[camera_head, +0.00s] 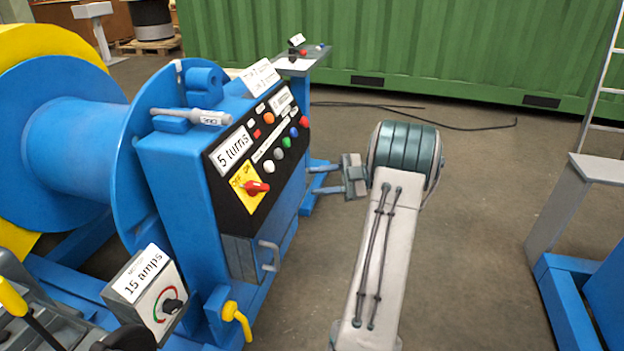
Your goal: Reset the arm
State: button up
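My arm rises from the bottom of the head view, a pale link with dark cables leading up to a teal-banded joint. From that joint my gripper (316,179) points left toward the right side of the blue control cabinet (182,185). Its two thin fingers look apart with nothing between them. The gripper appears clear of the cabinet, though the exact gap cannot be told. The far side of the wrist is hidden behind the joint.
The cabinet has a black panel (228,178) with a red switch (256,188) and coloured buttons. A blue reel (75,150) is at left, a small stand (302,64) behind, and a blue and grey frame (572,215) at right. Floor (475,220) between is clear; a black cable (470,128) lies behind.

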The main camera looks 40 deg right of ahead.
dwell(0.4)
jog(key=w+a+r+m+t+h+p, duration=0.25)
jog(key=w+r+m+h+p, duration=0.2)
jog(key=r, duration=0.45)
jog(key=w+a+r+m+t+h+p, duration=0.2)
jog(key=w+a+r+m+h+p, duration=0.25)
jog(key=r, duration=0.45)
jog(key=w+a+r+m+t+h+p, duration=0.25)
jog(key=w+r+h+p, duration=0.35)
jog(key=r, duration=0.3)
jog(key=s+a+r+m+g+p, duration=0.1)
jog(key=s+a+m+g+p, duration=0.3)
jog(key=s+a, duration=0.5)
jog(key=s+a+r+m+g+p, duration=0.1)
jog(key=s+a+m+g+p, duration=0.4)
jog(key=s, duration=1.9)
jog(key=a+g+p, duration=0.3)
jog(key=a+p, duration=0.2)
jog(key=shift+s+a+r+g+h, duration=0.2)
jog(key=shift+s+r+g+h, duration=0.1)
jog(key=shift+h, duration=0.1)
